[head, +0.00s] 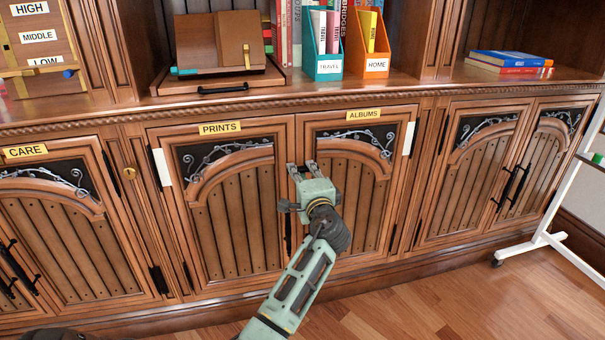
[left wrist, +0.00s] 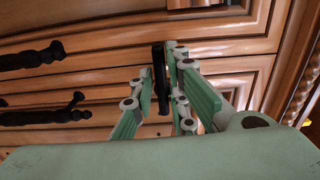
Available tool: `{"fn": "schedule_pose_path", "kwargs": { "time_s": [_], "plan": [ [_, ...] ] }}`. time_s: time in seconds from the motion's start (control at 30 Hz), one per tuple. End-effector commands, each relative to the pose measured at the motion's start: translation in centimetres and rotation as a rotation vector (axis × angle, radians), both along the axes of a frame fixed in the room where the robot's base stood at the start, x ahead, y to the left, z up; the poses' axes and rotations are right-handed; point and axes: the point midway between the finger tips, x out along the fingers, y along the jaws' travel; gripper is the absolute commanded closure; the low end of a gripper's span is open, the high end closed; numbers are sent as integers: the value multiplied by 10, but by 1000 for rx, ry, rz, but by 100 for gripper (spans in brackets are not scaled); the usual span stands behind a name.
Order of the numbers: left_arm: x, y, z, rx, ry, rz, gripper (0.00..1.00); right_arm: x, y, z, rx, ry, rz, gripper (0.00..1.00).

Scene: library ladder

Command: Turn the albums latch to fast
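The albums cabinet door (head: 375,205) carries a yellow ALBUMS label (head: 363,114) at its top. My left gripper (head: 302,166) is at the upper inner edge of this door, beside the prints door. Its two fingers stand apart in the head view. In the left wrist view, a dark upright bar (left wrist: 160,78) lies between the fingers of my left gripper (left wrist: 160,95). It may be the latch; whether the fingers touch it is unclear. The gripper hides the latch area in the head view, so the latch's setting cannot be read. My right gripper is not in view.
The prints door (head: 237,220) is shut on the left. Two black handles show in the left wrist view, one above (left wrist: 32,56) the other (left wrist: 45,116). A white wheeled stand (head: 560,215) is at the right. The wooden floor (head: 480,300) in front is clear.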

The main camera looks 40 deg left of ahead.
Motion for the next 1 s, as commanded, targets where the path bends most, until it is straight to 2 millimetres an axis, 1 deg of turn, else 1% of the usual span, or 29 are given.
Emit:
{"fn": "schedule_pose_path", "kwargs": {
  "time_s": [0.03, 0.1, 0.13, 0.4, 0.53, 0.67, 0.9, 1.0],
  "plan": [
    [0, 0, 0, 1, 1, 0, 79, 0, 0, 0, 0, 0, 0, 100],
    [0, 0, 0, 1, 2, 0, 72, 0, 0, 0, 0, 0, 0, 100],
    [0, 0, 0, 1, 2, 0, 71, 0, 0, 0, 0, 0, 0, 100],
    [0, -1, 1, 3, 1, -1, 71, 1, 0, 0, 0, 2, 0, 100],
    [-5, -7, 0, 4, 2, -2, 71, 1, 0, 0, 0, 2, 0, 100],
    [-19, -23, -1, 1, 2, -3, 71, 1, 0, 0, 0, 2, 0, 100],
    [-52, -63, -1, 1, 2, -3, 71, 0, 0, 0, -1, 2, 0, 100],
    [-64, -76, -1, 1, 2, -3, 71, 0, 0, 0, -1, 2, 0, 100]
  ]
}}
